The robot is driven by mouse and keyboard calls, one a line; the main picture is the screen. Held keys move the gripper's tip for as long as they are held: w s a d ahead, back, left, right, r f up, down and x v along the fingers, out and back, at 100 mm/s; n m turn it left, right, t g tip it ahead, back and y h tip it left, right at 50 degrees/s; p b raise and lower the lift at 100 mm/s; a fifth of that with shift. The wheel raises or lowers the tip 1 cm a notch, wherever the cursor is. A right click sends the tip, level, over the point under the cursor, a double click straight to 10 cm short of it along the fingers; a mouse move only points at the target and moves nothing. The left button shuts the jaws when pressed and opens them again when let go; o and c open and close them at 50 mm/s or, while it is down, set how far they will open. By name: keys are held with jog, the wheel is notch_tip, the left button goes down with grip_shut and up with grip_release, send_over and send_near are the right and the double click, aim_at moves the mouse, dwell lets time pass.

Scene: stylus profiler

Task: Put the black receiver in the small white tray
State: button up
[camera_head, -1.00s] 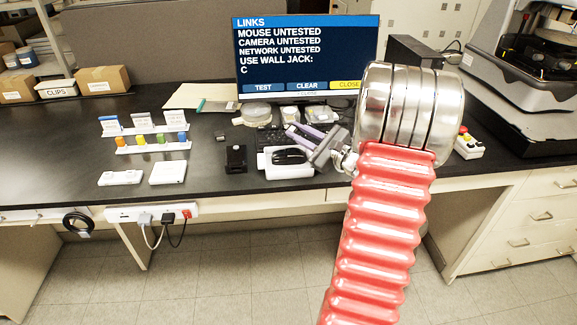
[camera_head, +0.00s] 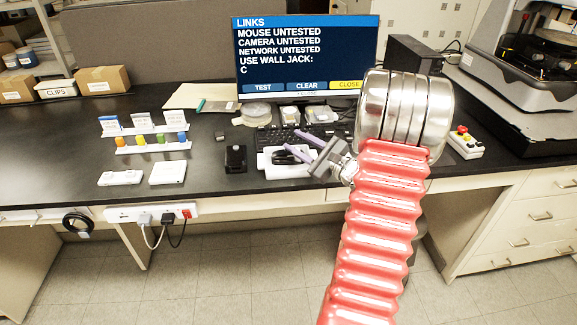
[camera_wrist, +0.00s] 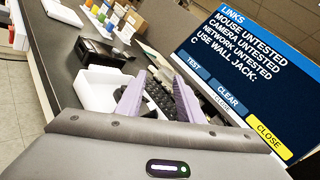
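The small white tray (camera_head: 272,171) stands near the front edge of the bench, with a black mouse (camera_head: 289,157) in it. In the wrist view the tray (camera_wrist: 95,90) shows left of my fingers. A small dark block (camera_head: 219,136) lies on the bench left of the keyboard; it may be the black receiver, but it is too small to be sure. My gripper (camera_head: 295,142) is open and empty, its two purple fingers apart above the tray's right side. In the wrist view the open gripper (camera_wrist: 158,90) has the keyboard behind it.
A black box-like device (camera_head: 235,158) stands just left of the tray. The keyboard (camera_head: 275,138) and monitor (camera_head: 305,55) are behind. A red-and-yellow-button box (camera_head: 464,144) is at right. Small racks (camera_head: 150,148) and white boxes (camera_head: 167,172) stand at left.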

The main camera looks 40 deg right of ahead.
jog(key=shift+o, duration=0.4)
jog(key=s+d, duration=0.1)
jog(key=s, duration=1.2)
jog(key=shift+s, duration=0.4)
jog(key=shift+f, duration=0.1)
